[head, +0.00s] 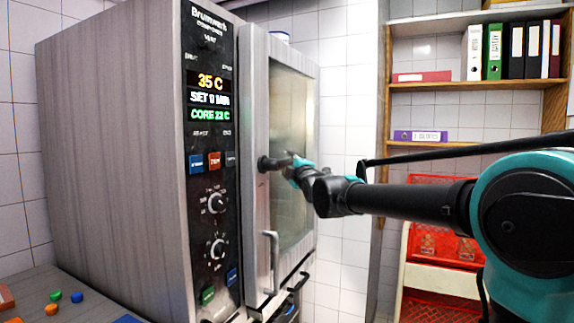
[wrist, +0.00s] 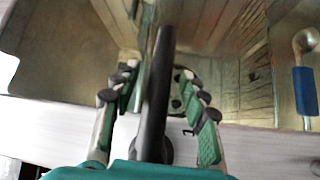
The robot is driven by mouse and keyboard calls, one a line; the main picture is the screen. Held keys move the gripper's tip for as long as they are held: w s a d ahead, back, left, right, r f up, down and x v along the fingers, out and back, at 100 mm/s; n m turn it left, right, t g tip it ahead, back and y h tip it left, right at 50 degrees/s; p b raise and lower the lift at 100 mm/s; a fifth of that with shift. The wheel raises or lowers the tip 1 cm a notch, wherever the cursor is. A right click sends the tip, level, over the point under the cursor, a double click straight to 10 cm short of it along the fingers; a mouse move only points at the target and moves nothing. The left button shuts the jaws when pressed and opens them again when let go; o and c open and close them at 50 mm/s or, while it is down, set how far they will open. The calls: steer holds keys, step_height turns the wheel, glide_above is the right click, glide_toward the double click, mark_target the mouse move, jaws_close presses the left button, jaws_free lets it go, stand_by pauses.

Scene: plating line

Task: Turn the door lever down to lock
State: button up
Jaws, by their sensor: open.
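The oven door (head: 254,215) has a grey frame and a glass pane. A dark door lever (head: 268,163) sits on its frame, roughly level, reaching right toward my gripper (head: 297,167). In the wrist view, the lever (wrist: 158,90) is a black bar running between the two open fingers of my gripper (wrist: 156,75), with its round base near the palm. The fingers stand on both sides of the bar, with gaps visible. The arm hides part of the lever in the head view. Whether the door is fully closed, I cannot tell.
A silver door handle (head: 270,262) stands below the lever. The oven's control panel (head: 210,150) is left of the door. A shelf with binders (head: 495,52) and red crates (head: 437,235) stand at right. A blue-gripped handle (wrist: 305,88) shows at right in the wrist view.

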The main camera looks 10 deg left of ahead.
steer(key=shift+w+a, duration=0.25)
steer(key=shift+w, duration=0.25)
jaws_close()
